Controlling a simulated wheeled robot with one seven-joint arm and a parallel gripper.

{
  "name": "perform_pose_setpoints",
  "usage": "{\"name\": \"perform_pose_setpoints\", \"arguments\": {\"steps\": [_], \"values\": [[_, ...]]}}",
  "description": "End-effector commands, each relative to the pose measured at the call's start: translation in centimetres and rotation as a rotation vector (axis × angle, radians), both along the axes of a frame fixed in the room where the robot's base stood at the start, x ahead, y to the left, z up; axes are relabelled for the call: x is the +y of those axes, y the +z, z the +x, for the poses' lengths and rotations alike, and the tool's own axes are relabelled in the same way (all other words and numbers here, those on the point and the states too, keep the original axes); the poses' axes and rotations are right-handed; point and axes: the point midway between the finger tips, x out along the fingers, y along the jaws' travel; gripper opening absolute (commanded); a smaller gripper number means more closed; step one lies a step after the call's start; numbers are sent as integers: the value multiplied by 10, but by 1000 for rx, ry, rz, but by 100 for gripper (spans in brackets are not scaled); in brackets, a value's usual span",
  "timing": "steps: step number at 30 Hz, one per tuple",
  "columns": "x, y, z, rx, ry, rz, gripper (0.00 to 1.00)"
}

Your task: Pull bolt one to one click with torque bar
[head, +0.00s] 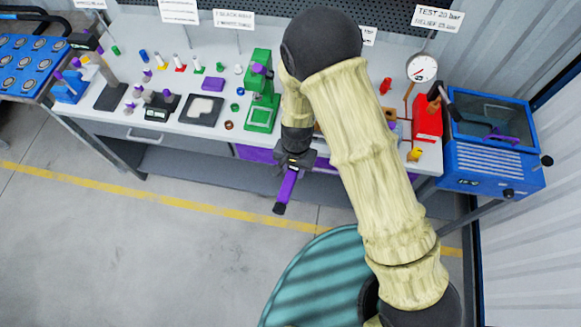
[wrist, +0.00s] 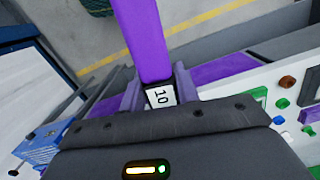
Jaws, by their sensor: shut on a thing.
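My gripper (head: 295,160) is shut on a purple bar with a black end, which I take to be the torque bar (head: 288,187). It hangs tilted in front of the bench, over the floor. In the wrist view the bar (wrist: 145,40) stands between the two fingers, with a white label reading 10 at its base. I cannot pick out bolt one in either view. My arm hides part of the bench to the right of the green press, where some orange and purple parts show at its edges.
The white bench (head: 185,122) carries a green press (head: 262,92), a black tray (head: 201,110) and several small coloured parts. A red unit (head: 428,118) with a gauge (head: 421,67) and a blue tank (head: 492,150) stand at the right. The floor (head: 170,240) in front is clear.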

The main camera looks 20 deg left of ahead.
Motion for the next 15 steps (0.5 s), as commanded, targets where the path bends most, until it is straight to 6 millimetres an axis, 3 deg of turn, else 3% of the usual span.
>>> {"name": "perform_pose_setpoints", "arguments": {"steps": [15], "values": [[-7, 1, 2, -3, 16, 0, 0]]}}
